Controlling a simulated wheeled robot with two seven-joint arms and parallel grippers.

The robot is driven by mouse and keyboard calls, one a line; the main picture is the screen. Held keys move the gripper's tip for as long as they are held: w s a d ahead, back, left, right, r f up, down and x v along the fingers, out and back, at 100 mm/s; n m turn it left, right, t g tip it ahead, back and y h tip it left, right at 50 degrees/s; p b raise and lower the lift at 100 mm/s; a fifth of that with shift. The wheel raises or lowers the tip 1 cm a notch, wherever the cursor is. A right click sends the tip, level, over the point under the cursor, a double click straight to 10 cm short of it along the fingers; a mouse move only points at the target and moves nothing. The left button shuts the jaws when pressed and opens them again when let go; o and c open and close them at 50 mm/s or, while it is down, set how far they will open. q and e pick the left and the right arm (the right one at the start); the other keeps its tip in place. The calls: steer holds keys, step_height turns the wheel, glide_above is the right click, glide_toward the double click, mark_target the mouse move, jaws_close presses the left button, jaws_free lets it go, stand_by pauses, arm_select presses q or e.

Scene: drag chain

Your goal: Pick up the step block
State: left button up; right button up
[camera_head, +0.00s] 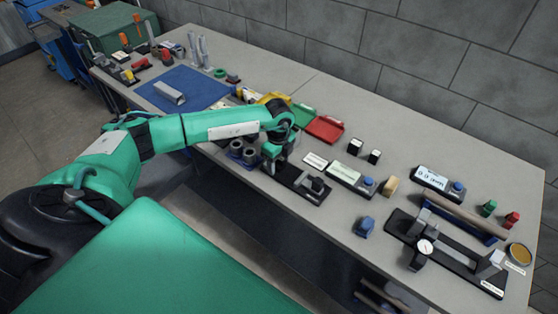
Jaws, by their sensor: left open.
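I cannot tell for sure which piece is the step block. A long grey metal block (169,93) lies on the blue mat (205,80) at the back left. A small tan block (389,187) and a small blue block (365,227) stand apart on the bench to the right. My left gripper (270,167) points down at the left end of a black fixture (312,190) near the front edge. It is open. Its fingertips are small and partly hidden, and I see nothing held. My right gripper is out of view.
The grey bench (450,130) runs along a block wall. Red tray (325,128) and green tray (302,114) lie behind my left gripper. Dark rings (243,152) stand left of it. A long black gauge fixture (445,252) fills the right front.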

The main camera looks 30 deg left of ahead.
arm_select(q)
jaws_close()
stand_by(0.3)
